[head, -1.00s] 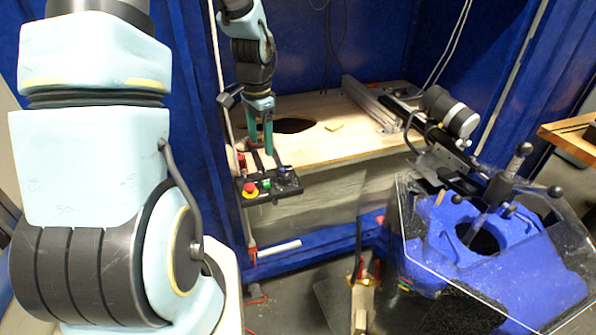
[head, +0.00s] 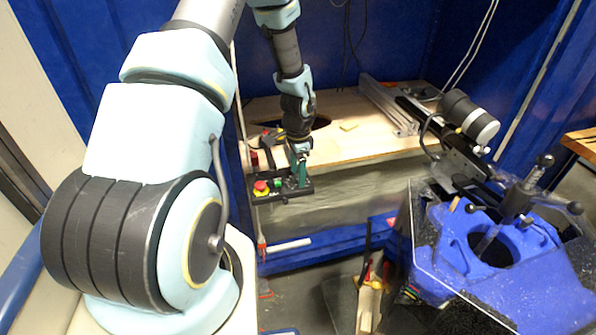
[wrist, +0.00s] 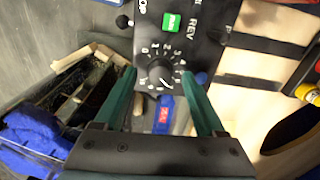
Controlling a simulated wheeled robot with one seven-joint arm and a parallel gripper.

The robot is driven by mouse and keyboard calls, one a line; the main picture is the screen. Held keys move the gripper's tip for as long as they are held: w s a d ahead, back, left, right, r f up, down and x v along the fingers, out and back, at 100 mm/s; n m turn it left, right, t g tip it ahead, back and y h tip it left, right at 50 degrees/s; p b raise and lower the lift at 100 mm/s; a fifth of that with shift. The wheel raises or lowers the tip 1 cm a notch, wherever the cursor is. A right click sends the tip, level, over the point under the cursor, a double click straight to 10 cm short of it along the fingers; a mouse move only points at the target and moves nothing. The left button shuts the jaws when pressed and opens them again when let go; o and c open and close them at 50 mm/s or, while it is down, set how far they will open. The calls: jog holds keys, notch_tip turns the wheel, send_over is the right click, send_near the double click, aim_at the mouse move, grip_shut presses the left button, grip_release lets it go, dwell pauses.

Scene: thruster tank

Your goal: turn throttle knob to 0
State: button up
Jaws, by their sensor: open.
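The throttle knob (wrist: 158,72) is a round black knob inside a white numbered dial on a black control box (wrist: 215,55). Its white mark points to the lower right in the wrist view; I cannot tell the exact number. My gripper (wrist: 160,77) is open, with one green finger on each side of the knob and gaps between. In the head view my gripper (head: 299,176) is at the right part of the control box (head: 265,199) and hides the knob.
A red emergency stop (head: 261,187) is on the box's left. A wooden bench (head: 360,145) lies behind. A blue machine (head: 530,262) stands at the right.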

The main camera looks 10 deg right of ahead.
jog(key=shift+f, duration=0.4)
jog(key=shift+c, duration=0.3)
grip_shut()
